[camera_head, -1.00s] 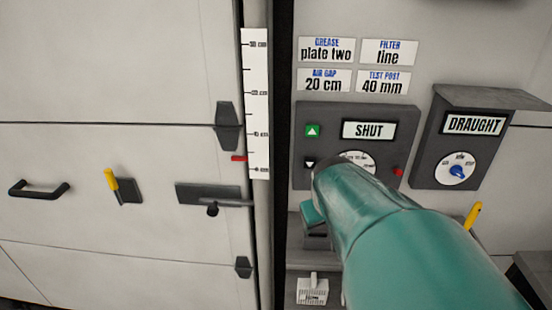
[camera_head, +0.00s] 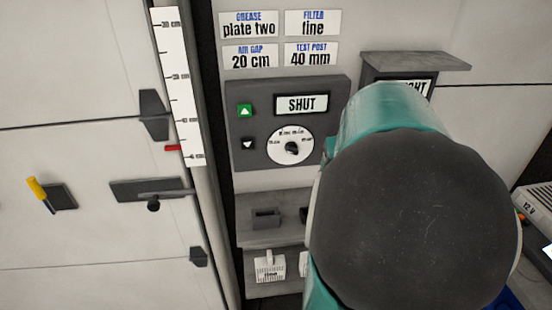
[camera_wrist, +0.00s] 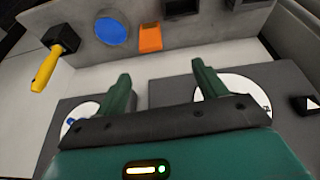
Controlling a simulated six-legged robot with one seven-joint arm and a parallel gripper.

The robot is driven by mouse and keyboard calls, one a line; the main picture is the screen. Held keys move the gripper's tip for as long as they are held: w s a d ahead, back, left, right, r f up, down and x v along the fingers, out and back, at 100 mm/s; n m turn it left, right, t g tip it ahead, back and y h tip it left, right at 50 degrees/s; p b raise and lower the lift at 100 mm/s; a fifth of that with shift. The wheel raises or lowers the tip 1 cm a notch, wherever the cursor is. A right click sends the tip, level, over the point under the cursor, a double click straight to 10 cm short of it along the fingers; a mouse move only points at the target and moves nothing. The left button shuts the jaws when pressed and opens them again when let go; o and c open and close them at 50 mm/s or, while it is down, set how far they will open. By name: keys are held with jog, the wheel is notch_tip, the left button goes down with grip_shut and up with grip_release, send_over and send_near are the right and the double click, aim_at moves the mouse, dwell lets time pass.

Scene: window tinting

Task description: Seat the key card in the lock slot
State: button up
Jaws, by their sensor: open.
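My gripper (camera_wrist: 163,88) is open, with nothing between its two green fingers in the wrist view. It is in front of the grey panels with the white dials. In the head view my arm hides it. An orange piece (camera_wrist: 150,38), which may be the key card, is on the grey shelf beyond the fingertips, apart from them. A dark block with an opening (camera_head: 266,217) is on the shelf below the SHUT panel in the head view. I cannot tell whether it is the lock slot. No part is clearly marked as the lock.
A blue disc (camera_wrist: 110,30) is beside the orange piece. A yellow-handled lever (camera_wrist: 47,68) is at the wrist view's left. A door with a latch (camera_head: 150,190) is at left.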

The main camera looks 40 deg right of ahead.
jog(key=x, duration=0.4)
jog(key=d+x, duration=0.1)
jog(key=x, duration=0.4)
jog(key=d+x, duration=0.1)
jog(key=x, duration=0.3)
jog(key=shift+s+f, duration=0.15)
jog(key=shift+s, duration=0.1)
jog(key=c, duration=1.4)
jog(key=shift+d+r, duration=0.1)
jog(key=shift+r, duration=0.35)
notch_tip(320, 180, up, 2)
jog(key=shift+r, duration=0.1)
jog(key=s+a+r, duration=0.2)
jog(key=a+r, duration=0.1)
jog(key=s+a+r, duration=0.3)
jog(key=a, duration=0.1)
jog(key=s+a+r, duration=0.3)
jog(key=a+r, duration=0.1)
jog(key=shift+s+a, duration=0.1)
jog(key=shift+a, duration=0.15)
